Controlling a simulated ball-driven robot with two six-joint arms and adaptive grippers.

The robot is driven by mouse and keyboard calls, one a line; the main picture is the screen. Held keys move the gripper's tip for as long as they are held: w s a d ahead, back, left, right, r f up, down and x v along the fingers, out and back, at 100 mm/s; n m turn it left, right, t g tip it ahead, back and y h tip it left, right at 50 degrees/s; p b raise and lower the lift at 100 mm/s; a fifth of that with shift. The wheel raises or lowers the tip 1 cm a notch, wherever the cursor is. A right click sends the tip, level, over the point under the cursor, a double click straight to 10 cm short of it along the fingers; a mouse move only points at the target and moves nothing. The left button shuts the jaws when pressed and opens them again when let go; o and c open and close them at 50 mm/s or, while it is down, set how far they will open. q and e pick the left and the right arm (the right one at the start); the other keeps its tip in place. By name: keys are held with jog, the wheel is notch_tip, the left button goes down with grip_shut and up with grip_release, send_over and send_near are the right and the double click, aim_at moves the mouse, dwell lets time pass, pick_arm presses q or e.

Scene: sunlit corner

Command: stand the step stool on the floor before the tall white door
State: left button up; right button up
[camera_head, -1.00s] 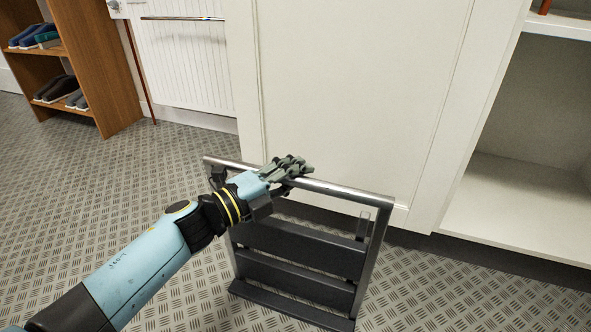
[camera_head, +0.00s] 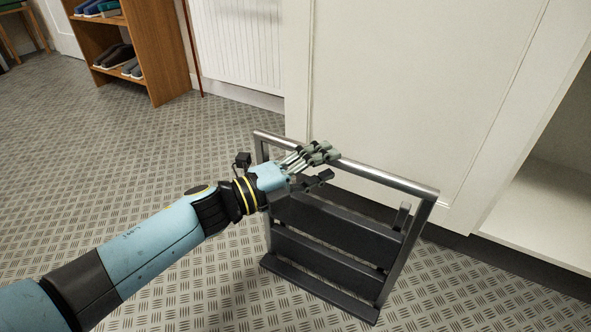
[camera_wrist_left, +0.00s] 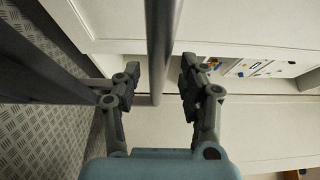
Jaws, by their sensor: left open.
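The step stool (camera_head: 335,222) is upright, with a metal tube frame and dark treads. Its lower end appears to be on the patterned floor, close in front of the tall white door (camera_head: 400,90). My left gripper (camera_head: 325,166) is open at the stool's top bar, left of its middle. In the left wrist view the metal bar (camera_wrist_left: 159,45) shows between the two spread fingers (camera_wrist_left: 160,70); I cannot tell whether either touches it. The stool's far feet are hidden behind its treads. My right gripper is not in view.
An open white cabinet compartment (camera_head: 545,205) is at the right. A wooden shoe rack (camera_head: 168,55) stands at the back left, near a white ribbed panel (camera_head: 237,45). The metal-patterned floor (camera_head: 90,165) is clear at the left.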

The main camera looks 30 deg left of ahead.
pick_arm(q)
jog(key=s+a+f+n+y+p, duration=0.1)
jog(key=s+a+n+y, duration=0.3)
jog(key=s+n, duration=0.25)
jog(key=s+a+f+n+y, duration=0.1)
jog(key=s+a+n+y, duration=0.3)
jog(key=s+n, duration=0.25)
jog(key=s+d+f+n+g+y, duration=0.1)
jog(key=s+f+n+g, duration=0.1)
jog(key=s+n+g, duration=0.6)
jog(key=s+n, duration=0.2)
jog(key=s, duration=0.4)
jog(key=shift+s+n+y, duration=0.15)
jog(key=shift+n+y, duration=0.15)
jog(key=shift+y, duration=0.1)
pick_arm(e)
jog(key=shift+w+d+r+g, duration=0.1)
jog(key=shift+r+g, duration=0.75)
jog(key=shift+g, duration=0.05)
